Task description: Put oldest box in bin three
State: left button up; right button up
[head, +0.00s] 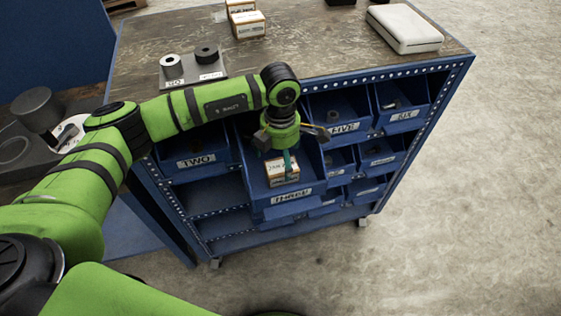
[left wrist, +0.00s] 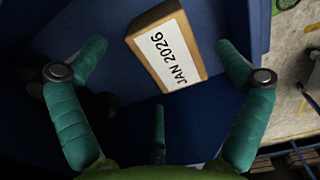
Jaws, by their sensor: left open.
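A small cardboard box (left wrist: 168,48) with a white label reading JAN 2026 lies inside the blue bin labelled THREE (head: 285,209). The box also shows in the head view (head: 283,171), partly covered by my gripper. My left gripper (head: 287,158) is above the bin, pointing down into it. In the left wrist view its teal fingers (left wrist: 158,90) are spread wide and touch nothing, with the box lying beyond them. Two more labelled boxes, a nearer one (head: 247,24) and a farther one (head: 240,6), stand on the worn tabletop. My right gripper is not in view.
Bins labelled TWO (head: 197,160), FIVE (head: 343,128) and SIX (head: 405,114) sit in the blue rack beside bin three, with several smaller bins below. A white case (head: 404,27) and a metal plate with two cylinders (head: 195,77) are on the tabletop. The floor at right is clear.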

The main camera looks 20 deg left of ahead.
aim_at(280, 162)
pick_arm(q)
notch_tip(280, 162, up, 10)
jog(key=b, duration=0.2)
jog(key=shift+f, duration=0.1)
dwell(1.1)
